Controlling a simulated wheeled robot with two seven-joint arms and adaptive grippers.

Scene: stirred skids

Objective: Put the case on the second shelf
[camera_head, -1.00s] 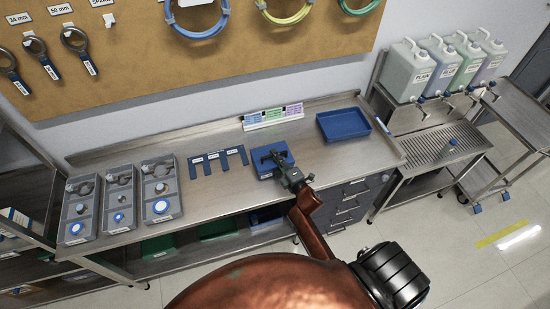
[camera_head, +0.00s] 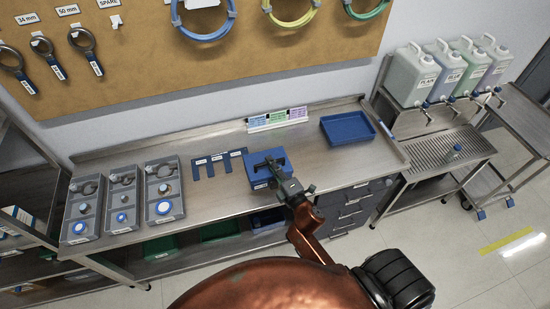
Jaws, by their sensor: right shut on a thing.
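The case is a blue box (camera_head: 255,180) near the front edge of the steel bench, right of the dark blue labelled strips. It has a dark handle on top. My right gripper (camera_head: 277,171) is shut on the case at its handle, reaching in from the front. The gripper hides part of the top. I cannot tell whether the case's underside touches the bench. A shelf rack (camera_head: 28,221) stands at the far left, only partly in view. My left gripper is not in view.
Grey trays with rings (camera_head: 123,201) fill the bench's left end. A blue tray (camera_head: 347,142) lies at the back right. A label stand (camera_head: 277,120) is against the wall. Green and blue bins sit under the bench. Jugs (camera_head: 412,75) stand at the right.

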